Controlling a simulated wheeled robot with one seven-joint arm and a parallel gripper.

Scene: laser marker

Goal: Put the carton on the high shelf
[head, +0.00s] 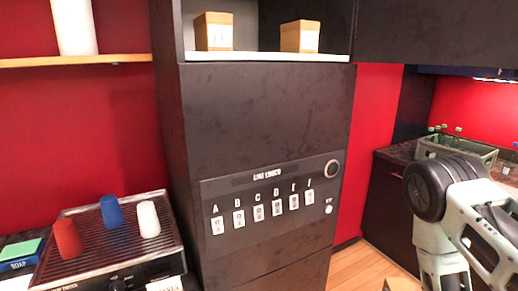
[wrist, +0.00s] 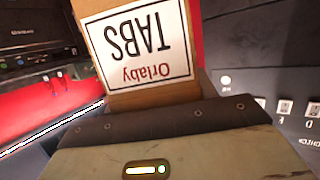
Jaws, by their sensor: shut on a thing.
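The carton (wrist: 140,50) is brown with a white label reading "Orlaby TABS", upside down in the wrist view. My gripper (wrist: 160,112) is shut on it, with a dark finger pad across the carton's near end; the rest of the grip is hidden. In the head view the gripper itself is out of sight; a small brown corner (head: 402,285) at the bottom edge may be the carton. A high shelf (head: 265,57) with a pale front edge is in the black cabinet. Two brown cartons, a left one (head: 214,31) and a right one (head: 300,36), stand on it with a gap between them.
A wooden shelf (head: 75,61) with a white cylinder (head: 74,25) is at upper left. Red, blue and white cups stand on a slatted machine top (head: 105,240). The black cabinet's front has a lettered button panel (head: 270,210). A bottle crate (head: 455,148) is at right.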

